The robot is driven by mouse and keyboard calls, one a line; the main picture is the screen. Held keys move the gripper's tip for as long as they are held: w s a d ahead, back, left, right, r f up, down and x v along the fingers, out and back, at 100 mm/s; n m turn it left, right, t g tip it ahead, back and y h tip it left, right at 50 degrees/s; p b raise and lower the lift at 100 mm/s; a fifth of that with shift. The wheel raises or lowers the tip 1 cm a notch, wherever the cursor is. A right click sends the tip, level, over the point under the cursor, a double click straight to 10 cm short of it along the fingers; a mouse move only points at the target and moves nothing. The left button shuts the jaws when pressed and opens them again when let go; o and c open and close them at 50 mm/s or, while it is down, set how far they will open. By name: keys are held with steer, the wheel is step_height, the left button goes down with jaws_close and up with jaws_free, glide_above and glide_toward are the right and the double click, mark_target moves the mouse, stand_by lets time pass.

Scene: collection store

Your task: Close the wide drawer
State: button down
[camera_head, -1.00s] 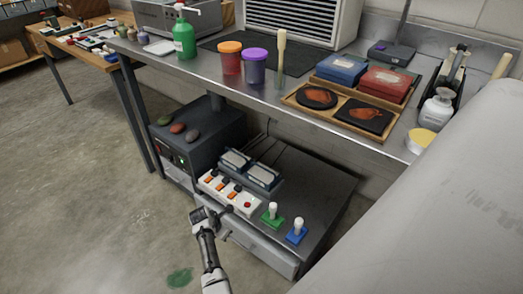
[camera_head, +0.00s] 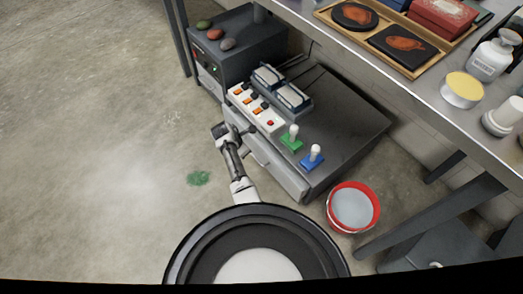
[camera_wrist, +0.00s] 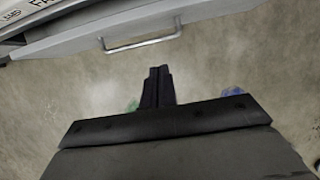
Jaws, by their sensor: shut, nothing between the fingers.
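The wide drawer (camera_head: 280,172) is in the low dark cabinet (camera_head: 345,118) under the bench. Its light grey front stands out from the cabinet body. In the wrist view the drawer front (camera_wrist: 75,42) crosses the top, with a silver bar handle (camera_wrist: 142,43) on it. My gripper (camera_head: 248,130) is in front of the drawer, near its left end in the head view. In the wrist view my gripper's dark fingers (camera_wrist: 159,70) are together and empty, just below the handle and apparently apart from it. How far the drawer is open is hard to tell.
The bench (camera_head: 430,95) overhangs behind.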

steer(key=b+x, duration=0.3)
steer(key=b, duration=0.1)
steer(key=d+b+x, duration=0.1)
steer(key=b+x, duration=0.3)
steer(key=w+b+x, duration=0.1)
steer(key=b+x, duration=0.2)
steer(key=b, duration=0.1)
steer(key=shift+w+d+b, duration=0.15)
steer(key=shift+d+b, duration=0.2)
steer(key=shift+w+d+r+b, duration=0.25)
steer(key=shift+w+d+b, duration=0.25)
steer(key=shift+d, duration=0.15)
steer(key=shift+d, duration=0.1)
